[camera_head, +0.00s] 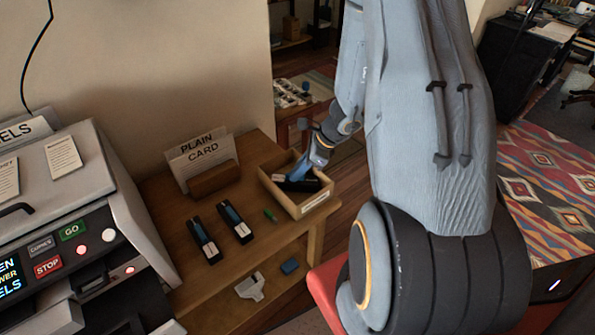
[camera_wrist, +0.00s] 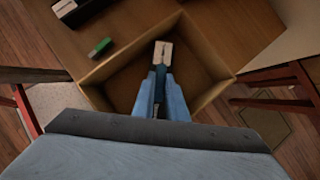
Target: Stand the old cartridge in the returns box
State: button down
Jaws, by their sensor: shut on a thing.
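The returns box (camera_head: 318,201) is an open wooden tray with a white label on its front, at the right end of the wooden table. My gripper (camera_head: 301,172) reaches into it from above and is shut on a dark cartridge (camera_head: 312,185). In the wrist view, my gripper (camera_wrist: 160,76) holds the cartridge, whose pale end (camera_wrist: 163,51) shows beyond the fingertips, inside the walls of the box (camera_wrist: 112,63). The fingers hide most of the cartridge. I cannot tell whether it touches the box floor.
Two dark cartridges with pale labels, one left (camera_head: 204,240) and one right (camera_head: 235,222), lie on the table. A small green piece (camera_head: 270,215) lies beside the box. A "PLAIN CARD" holder (camera_head: 213,179) stands behind. A label machine (camera_head: 75,190) fills the left.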

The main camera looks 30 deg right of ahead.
jog(key=shift+f, duration=0.1)
jog(key=c, duration=2.2)
grip_release()
jog(key=shift+f, duration=0.1)
jog(key=o, duration=0.4)
jog(key=shift+o, duration=0.2)
jog(key=shift+r, duration=0.25)
jog(key=b+v, duration=0.1)
jog(key=v, duration=1)
jog(key=s+a+r+n+h, duration=0.1)
jog(key=s+a+r+n, duration=0.2)
jog(key=a+n, duration=0.2)
jog(key=s+a+r+n+g+h, duration=0.1)
jog(key=s+a+r+n+h, duration=0.1)
jog(key=n, duration=0.9)
jog(key=s+a+r+n+g+h, duration=0.1)
jog(key=s+a+r+n, duration=0.3)
jog(key=a+n, duration=0.5)
jog(key=shift+s+r+h, duration=0.4)
jog(key=shift+s+h, duration=0.1)
jog(key=shift+s, duration=0.7)
